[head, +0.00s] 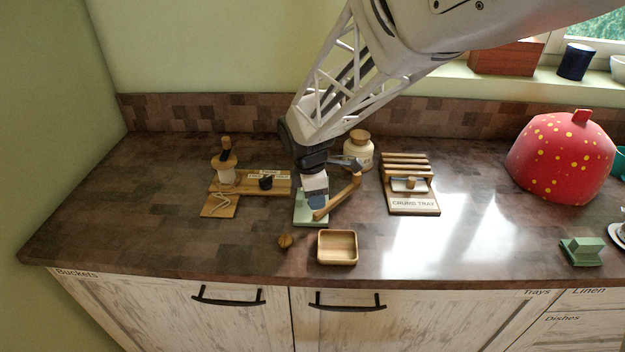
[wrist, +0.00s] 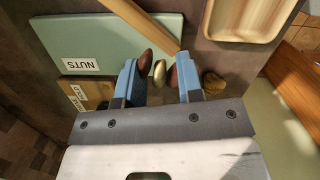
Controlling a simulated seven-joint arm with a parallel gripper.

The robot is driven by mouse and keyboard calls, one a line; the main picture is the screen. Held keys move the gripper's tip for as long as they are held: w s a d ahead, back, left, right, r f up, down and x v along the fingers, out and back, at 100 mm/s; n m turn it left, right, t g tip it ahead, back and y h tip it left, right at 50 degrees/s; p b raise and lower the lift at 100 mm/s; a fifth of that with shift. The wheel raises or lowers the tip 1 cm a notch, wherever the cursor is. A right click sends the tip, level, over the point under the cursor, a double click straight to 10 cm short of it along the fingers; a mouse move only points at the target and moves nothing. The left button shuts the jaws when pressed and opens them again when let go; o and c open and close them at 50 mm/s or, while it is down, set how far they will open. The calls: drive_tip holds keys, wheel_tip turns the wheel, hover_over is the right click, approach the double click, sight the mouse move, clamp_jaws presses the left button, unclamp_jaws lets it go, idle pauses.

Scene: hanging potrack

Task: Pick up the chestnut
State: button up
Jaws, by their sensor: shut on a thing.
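My gripper (head: 316,206) hangs low over the green board (head: 303,218) in the head view. In the wrist view its blue fingers (wrist: 159,80) stand apart, with several small nuts between them. A dark red-brown nut (wrist: 144,62) is against the left finger, a golden nut (wrist: 159,72) is in the middle, and a reddish-brown nut (wrist: 173,76) is by the right finger. My gripper is shut on this group; I cannot tell which nut is the chestnut or which is pinched. The head view does not show these nuts clearly. A ridged brown nut (wrist: 213,82) lies outside the right finger.
A wooden tray (head: 337,261) stands at the counter's front, near the ridged nut (head: 285,240). A wooden bar (head: 338,197) slants beside my gripper. A NUTS label (wrist: 82,65) lies on the green board. A wooden rack (head: 405,165) stands right; the front left counter is clear.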

drive_tip(key=s+d, duration=0.1)
drive_tip(key=s, duration=0.2)
drive_tip(key=s+d, duration=0.1)
drive_tip(key=s, duration=0.3)
drive_tip(key=s+d+r, duration=0.1)
drive_tip(key=s, duration=0.2)
drive_tip(key=shift+s+d, duration=0.2)
drive_tip(key=shift+d, duration=0.15)
idle(0.4)
drive_tip(key=shift+s+d+m, duration=0.35)
drive_tip(key=shift+s+m, duration=0.25)
drive_tip(key=shift+s, duration=0.1)
drive_tip(key=s+d+m, duration=0.2)
drive_tip(key=s+m, duration=0.4)
drive_tip(key=s+d+m+g, duration=0.1)
drive_tip(key=s+d+m, duration=0.2)
drive_tip(key=s+m, duration=0.3)
drive_tip(key=shift+s+d+f+m+y, duration=0.3)
drive_tip(key=shift+s+d+f+m, duration=0.05)
drive_tip(key=shift+s+f+m, duration=0.1)
drive_tip(key=shift+w, duration=0.15)
hover_over(337, 249)
drive_tip(key=shift+f, duration=0.8)
